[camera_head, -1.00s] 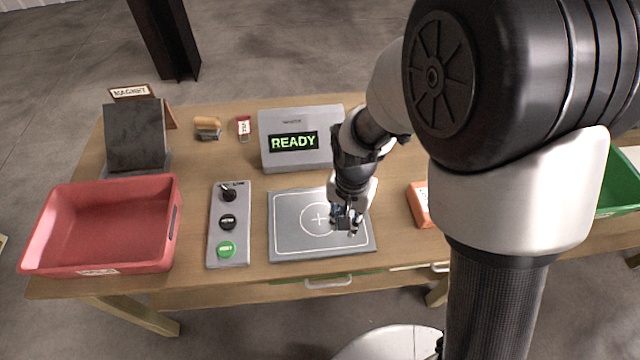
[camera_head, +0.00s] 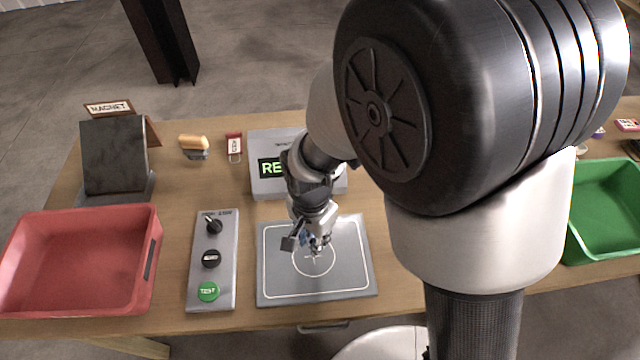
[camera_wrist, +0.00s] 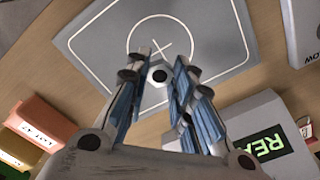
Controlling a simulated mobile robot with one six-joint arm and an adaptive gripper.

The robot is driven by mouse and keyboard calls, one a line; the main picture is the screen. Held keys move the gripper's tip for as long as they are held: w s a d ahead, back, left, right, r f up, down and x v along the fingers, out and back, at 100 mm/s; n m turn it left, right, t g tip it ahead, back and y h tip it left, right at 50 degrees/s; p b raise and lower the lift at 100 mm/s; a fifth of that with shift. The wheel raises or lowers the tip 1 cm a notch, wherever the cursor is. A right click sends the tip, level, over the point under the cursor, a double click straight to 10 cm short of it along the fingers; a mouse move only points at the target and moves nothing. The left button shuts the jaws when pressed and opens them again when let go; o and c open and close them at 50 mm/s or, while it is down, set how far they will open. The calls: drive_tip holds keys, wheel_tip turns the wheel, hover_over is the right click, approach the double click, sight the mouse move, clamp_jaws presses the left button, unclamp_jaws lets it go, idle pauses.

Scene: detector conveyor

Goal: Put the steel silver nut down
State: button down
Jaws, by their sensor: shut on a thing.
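The steel silver nut (camera_wrist: 158,75) shows in the wrist view as a small grey hexagonal ring with a dark hole, between the fingertips of my gripper (camera_wrist: 160,78). My gripper is shut on it. In the head view my gripper (camera_head: 318,245) is over the grey plate (camera_head: 345,283) with a white circle and cross, near the circle. The nut is hidden there by the fingers. In the wrist view the plate (camera_wrist: 90,40) lies beyond the nut. I cannot tell whether the nut touches it.
A grey box (camera_head: 262,140) with a lit display stands behind the plate. A button panel (camera_head: 228,262) is left of it, then a red bin (camera_head: 85,312). A magnet stand (camera_head: 112,160) is at the back left. A green bin (camera_head: 600,255) is at the right.

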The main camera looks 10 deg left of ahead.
drive_tip(key=shift+f+b, duration=0.9)
drive_tip(key=shift+f, duration=2.45)
drive_tip(key=shift+f, duration=0.15)
drive_tip(key=c, duration=1.4)
unclamp_jaws()
